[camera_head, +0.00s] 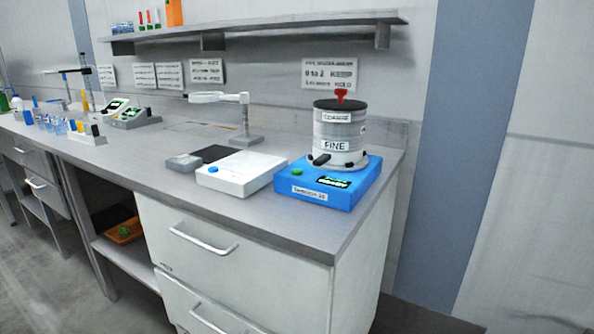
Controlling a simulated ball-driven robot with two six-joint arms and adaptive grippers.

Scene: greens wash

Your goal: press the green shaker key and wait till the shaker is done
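The shaker (343,195) is a blue box near the right end of the bench, with a label on its front. A small round green key (297,171) sits on its top at the left front. A small dark display (333,182) with green characters is beside the key; I cannot read it. A grey sieve stack (340,130) labelled COARSE and FINE stands upright on the shaker, with a black lid and a red knob (341,95) on top. I cannot tell whether the shaker is running. Neither of my grippers is in view.
Several racks and instruments stand further left. A shelf (260,24) hangs above. The bench front strip (270,226) is clear.

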